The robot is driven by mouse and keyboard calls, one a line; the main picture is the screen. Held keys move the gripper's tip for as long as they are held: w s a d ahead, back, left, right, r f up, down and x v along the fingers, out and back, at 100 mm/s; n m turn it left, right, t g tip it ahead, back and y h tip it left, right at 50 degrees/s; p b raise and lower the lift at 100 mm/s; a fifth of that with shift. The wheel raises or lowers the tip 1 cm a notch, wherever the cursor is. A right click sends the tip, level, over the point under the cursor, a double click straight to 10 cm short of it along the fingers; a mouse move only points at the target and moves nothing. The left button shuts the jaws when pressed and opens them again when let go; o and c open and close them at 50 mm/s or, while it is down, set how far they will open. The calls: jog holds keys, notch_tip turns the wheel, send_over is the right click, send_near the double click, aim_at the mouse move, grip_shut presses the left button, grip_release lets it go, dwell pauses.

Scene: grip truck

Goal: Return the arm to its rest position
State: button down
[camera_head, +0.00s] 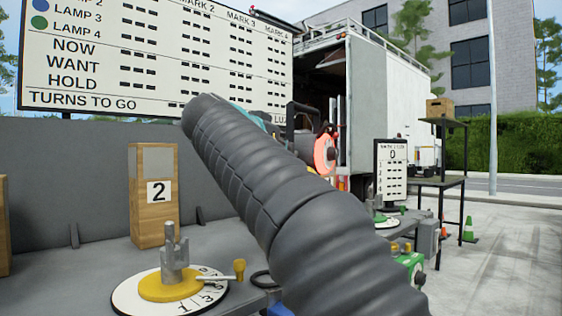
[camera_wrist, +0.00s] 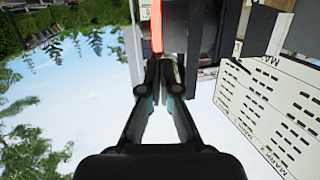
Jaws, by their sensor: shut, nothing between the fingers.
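My gripper (camera_wrist: 165,68) shows in the wrist view with its two dark fingers close together and nothing held between them. The fingers point toward the top of that picture, which is turned upside down, with sky and trees behind. In the head view my arm's dark ribbed sleeve runs from the lower right up to the upper left. The gripper cannot be made out there.
A dial (camera_head: 130,297) with a grey knob stands before a wooden block marked 2 (camera_head: 153,226) on the grey bench (camera_head: 60,290). Behind are a white board (camera_head: 110,55), also in the wrist view (camera_wrist: 270,105), and a truck (camera_head: 390,95). Open pavement lies right.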

jog(key=s+d+f+n+g+y, duration=0.25)
jog(key=s+d+f, duration=0.3)
jog(key=f, duration=0.45)
jog(key=s+d+f+n+g+y, duration=0.2)
jog(key=s+d+f+n, duration=0.15)
jog(key=s+f, duration=0.5)
jog(key=s+f+g+y, duration=0.1)
jog(key=s+f, duration=0.5)
jog(key=f, duration=0.3)
jog(key=s+f+n+y, duration=0.1)
jog(key=s+f+y, duration=0.1)
jog(key=s+f, duration=0.4)
jog(key=s+f+g+y, duration=0.1)
jog(key=s+f, duration=0.5)
jog(key=f, duration=0.6)
jog(key=shift+s+f+g+y, duration=0.25)
jog(key=shift+s+g+y, duration=0.1)
jog(key=shift+y, duration=0.2)
